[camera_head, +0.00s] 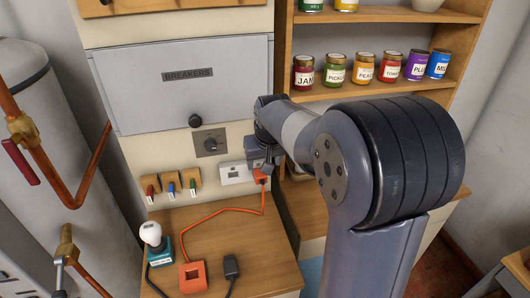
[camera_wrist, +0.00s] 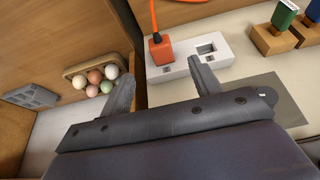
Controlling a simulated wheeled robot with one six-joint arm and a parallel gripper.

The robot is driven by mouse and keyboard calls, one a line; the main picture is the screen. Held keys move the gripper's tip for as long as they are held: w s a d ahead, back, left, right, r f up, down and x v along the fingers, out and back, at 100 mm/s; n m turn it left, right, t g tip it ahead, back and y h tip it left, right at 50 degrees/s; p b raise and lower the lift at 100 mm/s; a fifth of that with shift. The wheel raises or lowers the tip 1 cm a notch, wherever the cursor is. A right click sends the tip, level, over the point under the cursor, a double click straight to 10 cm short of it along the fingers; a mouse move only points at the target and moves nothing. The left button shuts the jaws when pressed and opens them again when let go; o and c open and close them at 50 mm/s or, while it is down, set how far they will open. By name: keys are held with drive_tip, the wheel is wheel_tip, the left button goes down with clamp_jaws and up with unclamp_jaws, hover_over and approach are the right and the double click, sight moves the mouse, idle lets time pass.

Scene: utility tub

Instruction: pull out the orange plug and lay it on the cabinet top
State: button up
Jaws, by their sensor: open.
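The orange plug (camera_head: 261,176) sits in the right end of a white outlet strip (camera_head: 232,175) on the wall panel. Its orange cord runs down onto the wooden cabinet top (camera_head: 222,232). In the wrist view the orange plug (camera_wrist: 161,51) is seated in the white strip (camera_wrist: 222,60), beside an empty socket. My gripper (camera_wrist: 162,84) is open and empty. The plug lies ahead of the gap between its fingers, apart from both. In the head view my gripper (camera_head: 264,163) is close to the plug, and its fingers are partly hidden.
On the cabinet top are an orange square block (camera_head: 192,277), a black plug (camera_head: 231,266) and a white bulb on a teal box (camera_head: 160,250). Small coloured items on wooden holders (camera_head: 171,186) are left of the strip. Jars (camera_head: 362,70) stand on a shelf; eggs (camera_wrist: 95,77) show in the wrist view.

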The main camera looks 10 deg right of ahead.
sight(262, 177)
drive_tip(key=p+x, duration=0.1)
drive_tip(key=x, duration=0.8)
drive_tip(key=shift+f, duration=0.4)
drive_tip(key=c, duration=1.1)
